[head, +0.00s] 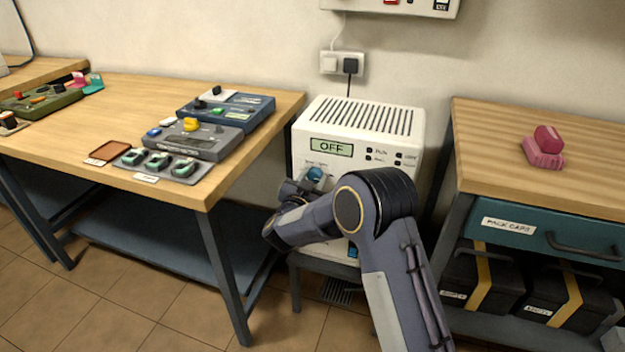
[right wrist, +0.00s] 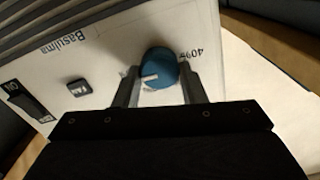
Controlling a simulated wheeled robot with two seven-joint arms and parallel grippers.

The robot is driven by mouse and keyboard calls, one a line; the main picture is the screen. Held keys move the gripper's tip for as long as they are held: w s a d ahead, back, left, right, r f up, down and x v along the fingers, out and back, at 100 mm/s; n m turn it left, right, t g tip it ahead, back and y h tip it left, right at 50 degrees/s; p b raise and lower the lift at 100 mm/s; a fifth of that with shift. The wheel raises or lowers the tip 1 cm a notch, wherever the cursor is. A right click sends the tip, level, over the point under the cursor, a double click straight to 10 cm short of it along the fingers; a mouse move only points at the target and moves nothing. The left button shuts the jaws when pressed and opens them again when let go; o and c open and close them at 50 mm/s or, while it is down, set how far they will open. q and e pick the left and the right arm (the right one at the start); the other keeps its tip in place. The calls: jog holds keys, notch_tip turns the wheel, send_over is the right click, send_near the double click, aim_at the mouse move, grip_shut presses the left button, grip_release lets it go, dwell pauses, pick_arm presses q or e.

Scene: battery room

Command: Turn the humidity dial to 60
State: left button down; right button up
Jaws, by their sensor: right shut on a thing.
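The humidity dial is a round blue knob (head: 315,174) with a white pointer mark, on the front of a white box-shaped unit (head: 300,140). In the right wrist view the knob (right wrist: 160,66) sits between the two fingers of my right gripper (right wrist: 160,88), which is shut on it. A "40%" label is printed beside the knob there. The unit's display (head: 331,147) reads "OFF". A dark rocker switch (right wrist: 28,101) marked "ON" and a small dark button (right wrist: 78,87) show on the panel. My right arm hides much of the unit's lower front. My left gripper is not in view.
A wooden table (head: 262,97) at left holds several devices and a tray. A wood-topped bench (head: 490,125) with a teal drawer (head: 560,245) stands close at right, with a pink object (head: 544,147) on top. A wall socket (head: 342,63) is above the unit.

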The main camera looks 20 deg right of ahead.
jog(key=shift+c, duration=0.6)
jog(key=shift+r+n+p, duration=0.15)
jog(key=shift+n+p, duration=0.85)
jog(key=shift+p, duration=0.2)
jog(key=n+p, duration=0.2)
jog(key=shift+a+n, duration=0.15)
jog(key=shift+n, duration=0.15)
jog(key=n+p, duration=0.3)
jog(key=n, duration=0.1)
jog(key=shift+w, duration=0.1)
jog(key=shift+f+n+p, duration=0.25)
jog(key=shift+n+p, duration=0.45)
jog(key=shift+n, duration=0.9)
jog(key=o, duration=1)
